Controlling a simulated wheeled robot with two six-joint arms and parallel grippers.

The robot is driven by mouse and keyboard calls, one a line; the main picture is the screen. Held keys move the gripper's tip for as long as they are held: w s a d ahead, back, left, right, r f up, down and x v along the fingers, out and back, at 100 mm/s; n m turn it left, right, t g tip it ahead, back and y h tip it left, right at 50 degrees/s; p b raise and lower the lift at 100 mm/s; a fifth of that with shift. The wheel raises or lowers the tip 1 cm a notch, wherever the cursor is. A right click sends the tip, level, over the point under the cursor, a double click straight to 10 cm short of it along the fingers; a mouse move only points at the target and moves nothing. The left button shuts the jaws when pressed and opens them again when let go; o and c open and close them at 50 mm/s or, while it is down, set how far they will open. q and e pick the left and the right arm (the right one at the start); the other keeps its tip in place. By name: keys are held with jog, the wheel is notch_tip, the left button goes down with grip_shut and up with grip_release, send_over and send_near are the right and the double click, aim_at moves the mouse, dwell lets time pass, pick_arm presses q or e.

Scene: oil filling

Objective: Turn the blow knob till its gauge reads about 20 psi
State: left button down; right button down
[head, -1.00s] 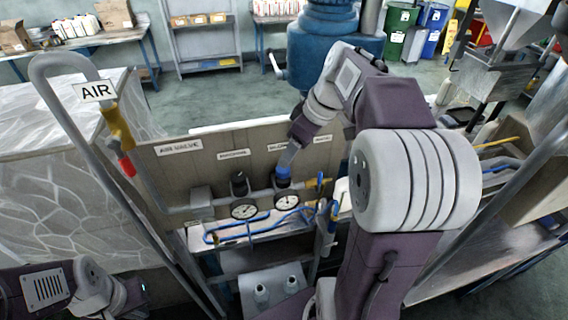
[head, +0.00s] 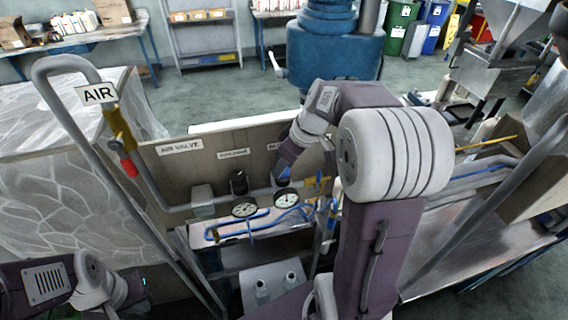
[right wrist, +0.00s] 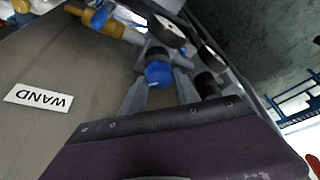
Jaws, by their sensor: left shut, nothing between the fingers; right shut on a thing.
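The blue blow knob (head: 283,173) is on the panel, above the right round gauge (head: 287,199). My right gripper (head: 284,165) comes down from the upper right and is shut on this knob. In the right wrist view the blue knob (right wrist: 158,74) sits between the two grey fingers. The right gauge has a white face and dark needle, too small to read surely. A black knob (head: 238,183) stands above the left gauge (head: 244,208). My left gripper (head: 138,291) is at the lower left, away from the panel, shut and empty, its fingertips hardly visible.
A grey pipe frame with an AIR sign (head: 97,94) and red-tipped yellow valve (head: 128,166) stands left of the panel. Blue hoses (head: 285,222) lie below the gauges. A WAND label (right wrist: 38,97) and brass valve (right wrist: 105,22) are near the right gripper.

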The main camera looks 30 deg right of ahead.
jog(key=shift+m+b, duration=0.3)
jog(key=shift+m, duration=0.1)
jog(key=c, duration=0.9)
grip_release()
jog(key=b+v, duration=0.1)
jog(key=v, duration=0.8)
jog(key=shift+s+a, duration=0.1)
jog(key=shift+s, duration=0.1)
